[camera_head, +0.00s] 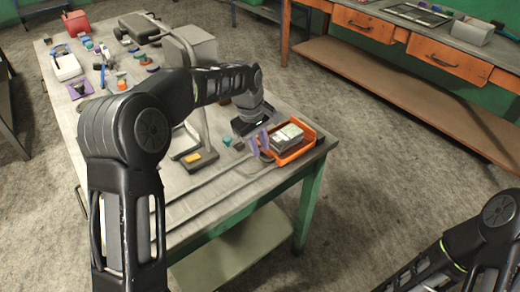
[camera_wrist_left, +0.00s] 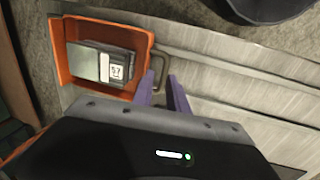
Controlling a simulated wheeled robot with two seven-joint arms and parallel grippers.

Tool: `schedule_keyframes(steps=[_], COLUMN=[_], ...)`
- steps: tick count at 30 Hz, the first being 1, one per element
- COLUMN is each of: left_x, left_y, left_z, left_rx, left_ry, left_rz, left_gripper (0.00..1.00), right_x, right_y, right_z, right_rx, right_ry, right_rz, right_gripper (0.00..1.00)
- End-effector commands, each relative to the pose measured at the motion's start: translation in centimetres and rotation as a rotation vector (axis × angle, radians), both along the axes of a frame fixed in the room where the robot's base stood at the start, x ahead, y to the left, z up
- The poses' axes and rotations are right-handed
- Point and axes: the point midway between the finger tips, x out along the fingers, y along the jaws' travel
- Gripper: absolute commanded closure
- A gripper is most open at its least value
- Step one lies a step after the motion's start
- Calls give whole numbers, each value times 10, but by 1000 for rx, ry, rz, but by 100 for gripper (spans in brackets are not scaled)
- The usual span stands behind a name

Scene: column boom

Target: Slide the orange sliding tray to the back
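The orange sliding tray (camera_head: 298,155) sits at the near right corner of the workbench, with grey boxes (camera_head: 287,137) in it. In the left wrist view the tray (camera_wrist_left: 100,28) is at the upper left, and a grey loop handle (camera_wrist_left: 186,66) sticks out from its side. My left gripper (camera_head: 258,143) is low beside the tray on the handle side. Its purple fingers (camera_wrist_left: 162,88) are apart, with the handle at their tips; I cannot tell whether they touch it. My right arm shows at the lower right, but its gripper is out of view.
Long metal rails (camera_head: 200,199) run along the bench from the tray. A grey machine (camera_head: 190,48) stands behind my left arm. Several small tools and a red box (camera_head: 76,23) lie at the far end. An orange-drawer bench (camera_head: 400,95) stands at the back right.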

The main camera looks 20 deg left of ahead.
Motion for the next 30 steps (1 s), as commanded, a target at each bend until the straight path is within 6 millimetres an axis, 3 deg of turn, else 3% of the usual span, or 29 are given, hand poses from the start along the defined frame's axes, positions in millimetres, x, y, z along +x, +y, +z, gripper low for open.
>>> schedule_keyframes(steps=[6, 12, 30], left_x=[-4, -8, -8], left_y=[4, 6, 6], left_z=[37, 58, 59], left_rx=[-1, 0, -1], left_ry=[-6, -4, -2], left_rz=[1, 0, 1], left_gripper=[81, 81, 81], right_x=[0, 0, 0], right_y=[0, 0, 0], right_z=[-5, -6, -6], right_rx=[0, 0, 0], right_ry=[0, 0, -1], right_rz=[0, 0, 0], right_gripper=[64, 64, 64])
